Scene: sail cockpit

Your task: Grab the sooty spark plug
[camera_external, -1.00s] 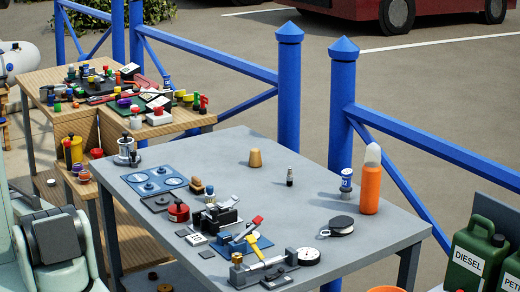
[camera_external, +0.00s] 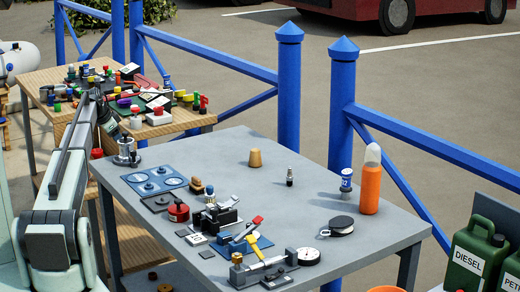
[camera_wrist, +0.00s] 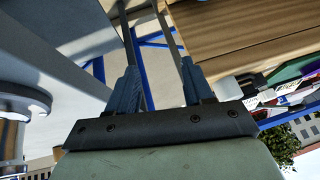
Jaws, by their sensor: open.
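A small dark upright piece with a pale band (camera_external: 290,176), which looks like the sooty spark plug, stands alone on the grey table (camera_external: 290,225), right of a tan cork-like stopper (camera_external: 255,158). It is too small to make out soot. My gripper (camera_external: 109,130) is at the left, over the gap by the wooden bench and near the table's far-left corner, well away from the plug. In the wrist view my gripper (camera_wrist: 160,75) has its two fingers apart with nothing between them. The plug does not show there.
Blue plates, a red tin (camera_external: 178,211) and several tools crowd the left front. An orange bottle (camera_external: 370,188) and blue-white can stand right of the plug. The table around the plug is clear.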

